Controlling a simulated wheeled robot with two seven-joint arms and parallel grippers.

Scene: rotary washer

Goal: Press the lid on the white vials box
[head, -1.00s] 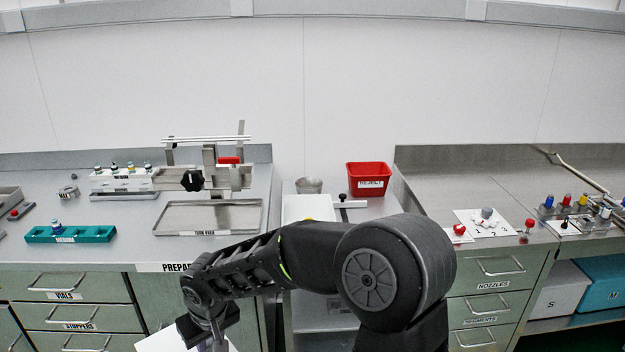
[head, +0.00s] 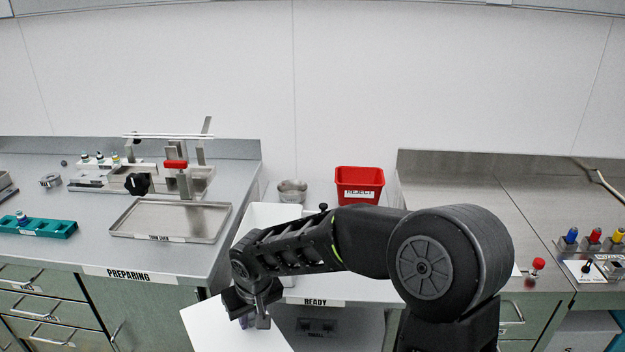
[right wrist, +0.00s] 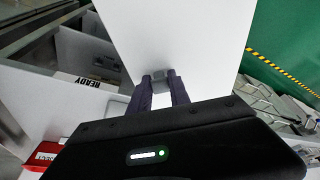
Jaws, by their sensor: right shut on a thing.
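A flat white lid (head: 225,330) shows low in the head view, under my right gripper (head: 250,318). In the right wrist view, the right gripper (right wrist: 163,80) is shut on the small grey handle of the lid (right wrist: 185,35). The lid is held out in front of the READY bench. A white box (head: 262,213), which looks like the vials box, stands on that bench behind my right forearm, apart from the lid. My arm hides part of the box. My left gripper is not in view.
A red REJECT bin (head: 360,182) and a metal cup (head: 292,191) stand behind the box. The PREPARING bench at left carries a steel tray (head: 170,222) and a teal vial rack (head: 38,227). Bench fronts lie close to the lid.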

